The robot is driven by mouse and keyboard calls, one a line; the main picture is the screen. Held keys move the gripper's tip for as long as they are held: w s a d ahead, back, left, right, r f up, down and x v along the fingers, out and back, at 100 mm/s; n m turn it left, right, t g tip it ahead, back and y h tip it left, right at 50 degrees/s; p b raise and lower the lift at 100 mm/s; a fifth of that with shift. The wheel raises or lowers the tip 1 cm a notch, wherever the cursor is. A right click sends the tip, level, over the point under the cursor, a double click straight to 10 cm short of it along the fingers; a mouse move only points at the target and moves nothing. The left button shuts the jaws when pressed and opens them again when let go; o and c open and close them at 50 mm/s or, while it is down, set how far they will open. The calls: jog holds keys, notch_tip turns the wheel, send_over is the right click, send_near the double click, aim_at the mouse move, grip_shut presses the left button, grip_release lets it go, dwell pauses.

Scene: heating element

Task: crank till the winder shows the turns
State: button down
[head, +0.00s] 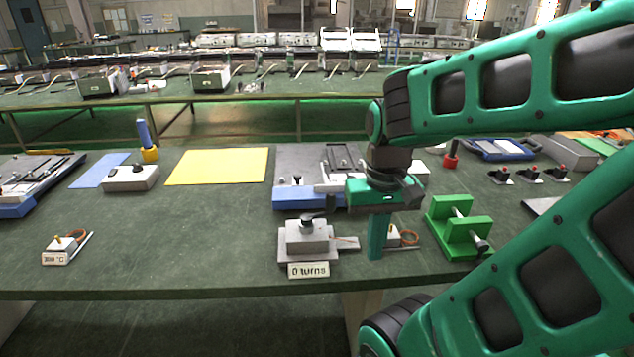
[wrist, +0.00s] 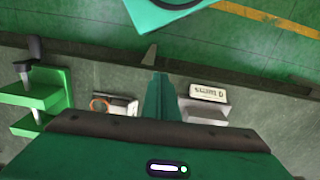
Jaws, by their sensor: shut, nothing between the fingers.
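A grey box (head: 306,238) with a dark knob on top stands on a grey base near the table's front edge. Its sign (head: 308,270) reads "0 turns"; the sign shows upside down in the wrist view (wrist: 208,92). A green stand (head: 460,228) with two upright plates, a light rod through them and a dark handle end (head: 482,245) is to the right. In the wrist view its handle (wrist: 35,50) is plain. My gripper (head: 376,256) points down between box and stand, shut and empty, apart from both. Its fingers (wrist: 161,92) partly hide a small block with orange wire.
The small block with orange wire (wrist: 118,105) sits close behind my fingers. Another wired block (head: 65,246) with a sign is at the left. Behind are a blue-grey tray (head: 293,198), a yellow sheet (head: 216,166) and several black-and-red switches (head: 530,174).

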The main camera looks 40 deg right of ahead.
jog(key=shift+a, duration=0.1)
jog(key=w+d+r+m+g, duration=0.2)
jog(key=w+d+r+m, duration=0.15)
jog(key=w+m, duration=0.35)
jog(key=w+d+r+m+g, duration=0.1)
jog(key=w+d+r+m, duration=0.2)
jog(key=w+r+m, duration=0.3)
jog(key=w+a+r+m+g+h, duration=0.1)
jog(key=w+a+r+m, duration=0.1)
jog(key=w+a+m, duration=0.35)
jog(key=w+a+r+m, duration=0.1)
jog(key=w+a+m, duration=0.1)
jog(key=w+m, duration=0.65)
jog(key=s+d+f, duration=0.2)
jog(key=s+f, duration=0.5)
jog(key=f, duration=0.2)
jog(key=shift+s+n, duration=0.2)
jog(key=shift+n, duration=0.2)
